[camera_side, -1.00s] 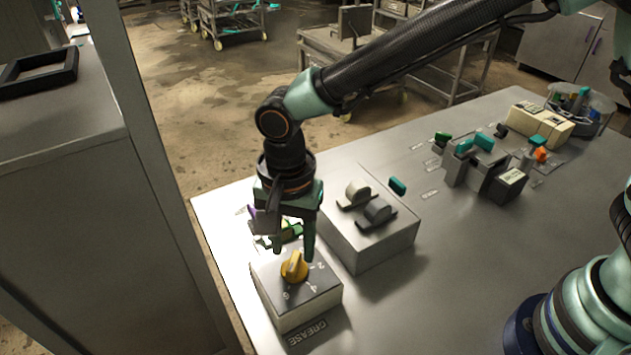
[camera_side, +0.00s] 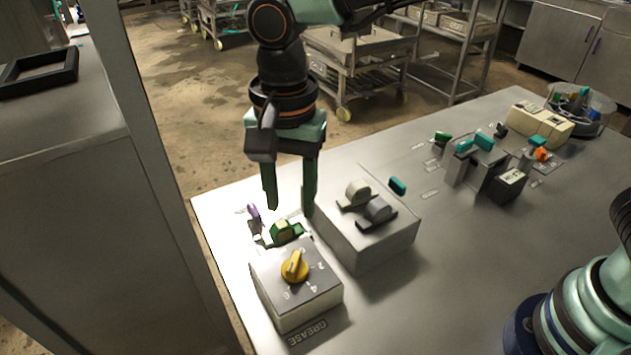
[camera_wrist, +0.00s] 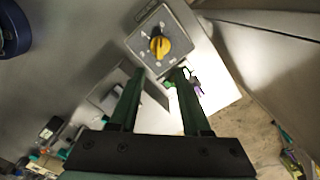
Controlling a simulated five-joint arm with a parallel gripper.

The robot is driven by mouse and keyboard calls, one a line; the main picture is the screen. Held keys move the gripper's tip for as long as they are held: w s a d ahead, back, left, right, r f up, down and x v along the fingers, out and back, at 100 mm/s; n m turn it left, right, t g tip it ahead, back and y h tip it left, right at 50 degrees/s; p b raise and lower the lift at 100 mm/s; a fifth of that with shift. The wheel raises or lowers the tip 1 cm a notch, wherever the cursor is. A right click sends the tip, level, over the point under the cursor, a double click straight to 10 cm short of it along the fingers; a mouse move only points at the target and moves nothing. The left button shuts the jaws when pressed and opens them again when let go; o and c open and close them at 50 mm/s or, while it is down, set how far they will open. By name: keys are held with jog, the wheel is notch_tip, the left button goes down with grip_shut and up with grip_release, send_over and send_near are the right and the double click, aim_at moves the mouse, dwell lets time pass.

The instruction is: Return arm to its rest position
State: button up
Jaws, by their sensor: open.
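My gripper (camera_side: 289,207) is open and empty, pointing down above the bench (camera_side: 400,310). Its fingertips hang beside the left edge of the grey box with two knobs (camera_side: 375,245), above and behind the box with the yellow knob (camera_side: 295,267). In the wrist view my gripper (camera_wrist: 154,75) shows two parted fingers with nothing between them, and the yellow knob (camera_wrist: 159,44) lies beyond the tips. No contact with any item is visible.
A green item (camera_side: 284,232) and a purple item (camera_side: 254,213) lie near the fingers. A grey cabinet (camera_side: 90,220) stands at the left. A grey fixture (camera_side: 478,165) and a cream box (camera_side: 540,122) stand farther back right. The bench's front middle is clear.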

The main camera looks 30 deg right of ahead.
jog(key=s+d+r+n+t, duration=0.2)
jog(key=d+n, duration=0.2)
jog(key=d, duration=1)
jog(key=s+d+r+n+t, duration=0.2)
jog(key=d+n, duration=0.3)
jog(key=d, duration=1)
jog(key=shift+r+t, duration=0.45)
jog(key=shift+t, duration=0.35)
